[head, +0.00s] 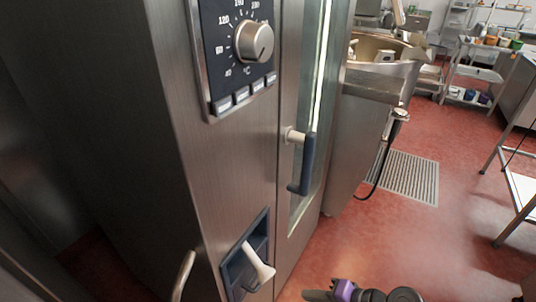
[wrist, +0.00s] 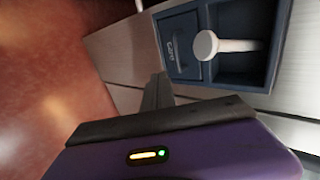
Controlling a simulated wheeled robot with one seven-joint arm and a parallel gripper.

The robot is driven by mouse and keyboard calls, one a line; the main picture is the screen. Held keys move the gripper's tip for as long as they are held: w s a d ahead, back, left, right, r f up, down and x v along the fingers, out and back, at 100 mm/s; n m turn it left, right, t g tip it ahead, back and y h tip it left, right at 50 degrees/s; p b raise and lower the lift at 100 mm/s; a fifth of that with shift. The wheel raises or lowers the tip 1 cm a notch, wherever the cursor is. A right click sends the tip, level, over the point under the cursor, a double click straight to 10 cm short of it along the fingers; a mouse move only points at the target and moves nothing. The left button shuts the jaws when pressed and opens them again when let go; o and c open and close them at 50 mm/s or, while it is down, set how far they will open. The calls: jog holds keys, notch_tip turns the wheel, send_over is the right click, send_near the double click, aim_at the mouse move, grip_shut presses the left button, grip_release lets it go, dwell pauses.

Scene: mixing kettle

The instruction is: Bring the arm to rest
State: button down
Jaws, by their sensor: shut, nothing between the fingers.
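My gripper (head: 318,295) shows at the bottom edge of the head view, dark with a purple band, over the red floor. Most of my arm is cut off below the picture. In the wrist view the dark fingers (wrist: 156,92) are together with nothing between them, beyond the purple gripper body. The gripper is apart from the steel cabinet, to the right of its lower front in the head view. The white lever (head: 258,265) in its blue recessed panel is near it; this lever also shows in the wrist view (wrist: 228,44).
The tall steel cabinet (head: 235,160) has a dial (head: 254,41) and a blue door handle (head: 307,164) that sticks out. A kettle (head: 375,48) stands behind it. A floor grate (head: 410,178) and open red floor lie to the right. A table (head: 520,190) stands at far right.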

jog(key=w+d+r+t+h, duration=0.3)
jog(key=w+d+t, duration=0.1)
jog(key=w+d, duration=0.15)
jog(key=s+d+r+t+h, duration=0.3)
jog(key=s+d+h, duration=0.15)
jog(key=s, duration=0.25)
jog(key=s+a+r+n, duration=0.1)
jog(key=s+r, duration=0.3)
jog(key=s, duration=0.6)
jog(key=s+a+r+n+t, duration=0.1)
jog(key=s+a+r+n, duration=0.1)
jog(key=s, duration=0.8)
jog(key=s+a+r+n+h, duration=0.1)
jog(key=s+r+n, duration=0.3)
jog(key=s+r, duration=0.3)
jog(key=s, duration=0.3)
jog(key=shift+a+t, duration=0.3)
jog(key=shift+t, duration=0.1)
